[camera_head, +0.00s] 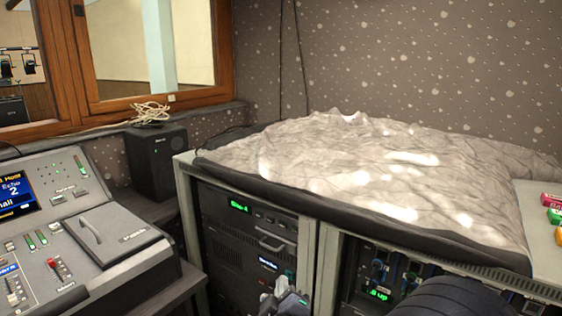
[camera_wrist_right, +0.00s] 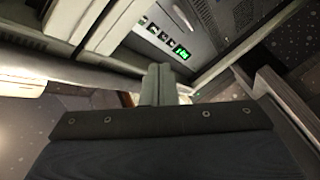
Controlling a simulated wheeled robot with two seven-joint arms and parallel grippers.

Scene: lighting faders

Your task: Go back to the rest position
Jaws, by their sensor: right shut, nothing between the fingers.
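My right gripper (camera_head: 284,300) shows at the bottom middle of the head view, in front of the equipment rack. It is shut and holds nothing. In the right wrist view its closed fingers (camera_wrist_right: 158,84) stand together above the dark wrist body. My right arm's dark link shows at the bottom right of the head view. My left gripper is in neither view. The lighting console (camera_head: 85,235) with its faders and a red knob (camera_head: 53,264) is at the left of the head view, apart from my right gripper.
The equipment rack (camera_head: 311,255) with lit green displays stands close behind my right gripper. A crumpled grey cloth (camera_head: 345,160) covers its top. A black speaker (camera_head: 156,160) stands by the window. Several coloured blocks (camera_head: 554,215) lie at the far right edge.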

